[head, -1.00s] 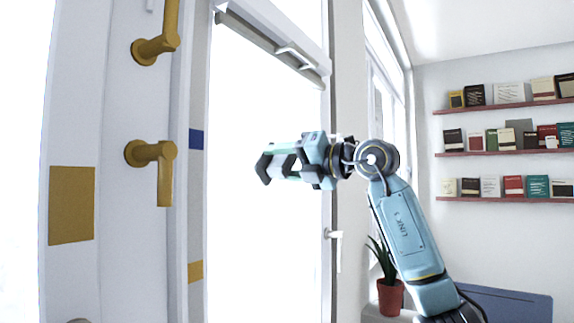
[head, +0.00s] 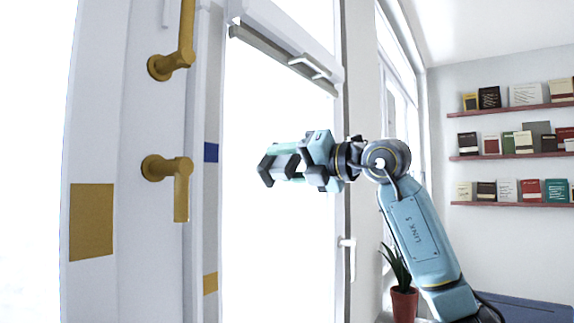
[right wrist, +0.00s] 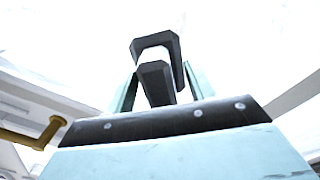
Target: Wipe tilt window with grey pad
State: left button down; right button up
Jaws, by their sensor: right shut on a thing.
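The tilt window (head: 250,245) is a tall, overexposed white pane in the middle of the head view, with a white handle (head: 347,243) on its right frame. My right gripper (head: 267,170) reaches in from the right in front of the pane. It is shut on a small grey pad (head: 287,166), mostly hidden by the dark fingers. In the right wrist view, the dark fingertips (right wrist: 158,62) close around a pale, washed-out piece. Whether the pad touches the glass I cannot tell. My left gripper is out of view.
Gold handles (head: 172,170) stick out from the white door at the left. A potted plant (head: 404,303) stands at lower right, below my right arm. Bookshelves (head: 510,155) line the right wall.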

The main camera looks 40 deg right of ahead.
jog(key=d, duration=0.1)
jog(key=w+d, duration=0.1)
jog(key=d, duration=0.1)
jog(key=shift+f, duration=0.1)
jog(key=w+d, duration=0.2)
jog(key=d, duration=0.6)
jog(key=shift+w, duration=0.15)
dwell(0.5)
jog(key=shift+d, duration=0.15)
jog(key=shift+b+v, duration=0.95)
jog(key=shift+v, duration=2)
